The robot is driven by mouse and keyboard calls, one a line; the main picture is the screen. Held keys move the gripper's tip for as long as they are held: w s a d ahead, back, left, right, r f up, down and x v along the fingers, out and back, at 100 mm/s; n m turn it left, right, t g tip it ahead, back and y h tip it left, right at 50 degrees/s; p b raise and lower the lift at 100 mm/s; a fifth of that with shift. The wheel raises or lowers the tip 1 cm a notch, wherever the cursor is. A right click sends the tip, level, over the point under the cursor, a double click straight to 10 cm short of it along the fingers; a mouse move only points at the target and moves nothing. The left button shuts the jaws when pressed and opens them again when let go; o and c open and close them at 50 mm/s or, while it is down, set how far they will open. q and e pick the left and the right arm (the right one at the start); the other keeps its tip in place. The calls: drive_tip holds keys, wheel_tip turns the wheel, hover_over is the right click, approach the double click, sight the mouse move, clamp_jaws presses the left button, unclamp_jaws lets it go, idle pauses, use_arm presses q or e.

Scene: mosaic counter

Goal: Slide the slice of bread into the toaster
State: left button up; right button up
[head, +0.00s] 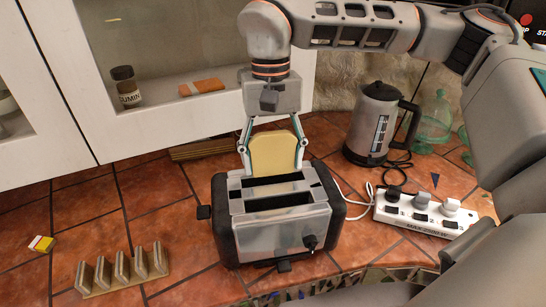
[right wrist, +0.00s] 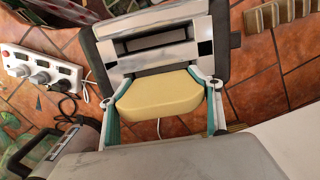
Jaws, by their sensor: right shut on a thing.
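A pale yellow slice of bread (head: 273,152) is held upright between the fingers of my right gripper (head: 272,146). The slice is behind and above the rear slot of the toaster in the head view, and I cannot tell whether its lower edge touches the toaster. The silver and black toaster (head: 277,229) stands on the counter with two dark, empty-looking slots. In the right wrist view the slice (right wrist: 160,97) sits between both fingers of the gripper (right wrist: 161,100), near the toaster's slots (right wrist: 155,50). My left gripper is not in view.
A power strip (head: 424,215) with plugs and a kettle (head: 376,120) stand right of the toaster. A wooden rack (head: 122,270) is at front left, with a small yellow, white and red item (head: 41,244) beyond it. Cabinet doors (head: 110,80) line the back.

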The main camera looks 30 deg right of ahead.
sight(273, 174)
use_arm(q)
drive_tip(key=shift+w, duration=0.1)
use_arm(e)
drive_tip(key=shift+f, duration=0.3)
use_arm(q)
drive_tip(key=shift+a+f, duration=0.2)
use_arm(e)
drive_tip(key=shift+f, duration=0.35)
drive_tip(key=shift+f, duration=0.2)
use_arm(q)
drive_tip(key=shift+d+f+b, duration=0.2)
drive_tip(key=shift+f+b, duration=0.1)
drive_tip(key=shift+b, duration=0.2)
use_arm(e)
drive_tip(key=shift+f, duration=0.8)
drive_tip(key=b, duration=0.7)
drive_tip(key=shift+w+f, duration=0.1)
drive_tip(key=shift+f, duration=0.2)
drive_tip(key=shift+f+b, duration=0.1)
drive_tip(key=shift+b, duration=1)
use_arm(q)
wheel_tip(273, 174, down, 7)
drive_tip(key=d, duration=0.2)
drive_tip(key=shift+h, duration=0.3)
use_arm(e)
drive_tip(key=shift+r, duration=0.2)
